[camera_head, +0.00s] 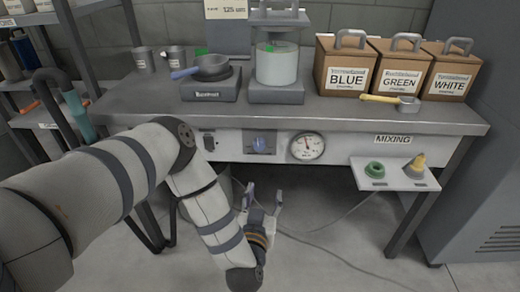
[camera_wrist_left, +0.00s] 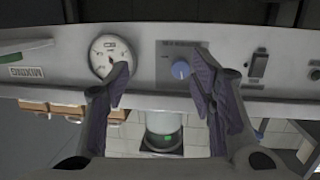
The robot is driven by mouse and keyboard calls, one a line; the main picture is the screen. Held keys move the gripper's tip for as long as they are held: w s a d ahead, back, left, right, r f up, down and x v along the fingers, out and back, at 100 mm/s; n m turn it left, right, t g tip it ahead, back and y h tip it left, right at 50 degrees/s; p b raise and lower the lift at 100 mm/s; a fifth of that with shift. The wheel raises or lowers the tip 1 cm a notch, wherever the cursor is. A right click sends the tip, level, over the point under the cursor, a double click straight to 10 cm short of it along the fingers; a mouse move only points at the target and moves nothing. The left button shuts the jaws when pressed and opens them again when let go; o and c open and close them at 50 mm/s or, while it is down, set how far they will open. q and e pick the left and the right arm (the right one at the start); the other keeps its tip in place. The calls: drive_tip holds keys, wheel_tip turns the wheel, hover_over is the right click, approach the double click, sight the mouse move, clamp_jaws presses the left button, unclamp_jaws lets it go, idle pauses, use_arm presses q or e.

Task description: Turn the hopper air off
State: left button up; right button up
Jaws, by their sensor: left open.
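A blue knob (camera_head: 261,144) sits on a grey plate on the front panel of the bench, left of a round white dial gauge (camera_head: 306,147). In the left wrist view, which is upside down, the knob (camera_wrist_left: 181,70) shows between my two fingers. Small lettering on its plate is too blurred to read, and I cannot tell its setting. My left gripper (camera_head: 264,196) is open and empty, below and apart from the knob. It also shows in the wrist view (camera_wrist_left: 162,82). My right gripper is not in view.
A dark switch (camera_head: 209,142) is left of the knob. A small shelf (camera_head: 398,184) holds a green ring (camera_head: 375,169) and a yellow-topped item at right. On the bench stand a pan (camera_head: 212,68), a clear canister (camera_head: 277,65) and boxes (camera_head: 345,77). Cables lie on the floor below.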

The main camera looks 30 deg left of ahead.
sight(259, 147)
use_arm(q)
drive_tip(key=w+a+r+y, duration=0.1)
drive_tip(key=w+a, duration=0.2)
drive_tip(key=w+a+r+n+y+b, duration=0.1)
drive_tip(key=w+a, duration=0.2)
drive_tip(key=w, duration=0.1)
drive_tip(key=w+a+r+y, duration=0.1)
drive_tip(key=w+a, duration=0.2)
drive_tip(key=shift+w+r, duration=0.15)
drive_tip(key=shift+w, duration=0.2)
drive_tip(key=shift+w+a+r, duration=0.1)
drive_tip(key=shift+w+a, duration=0.1)
drive_tip(key=shift+w, duration=0.25)
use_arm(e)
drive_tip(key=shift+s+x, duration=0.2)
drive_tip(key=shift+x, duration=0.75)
use_arm(q)
drive_tip(key=shift+t, duration=0.3)
drive_tip(key=c, duration=1.2)
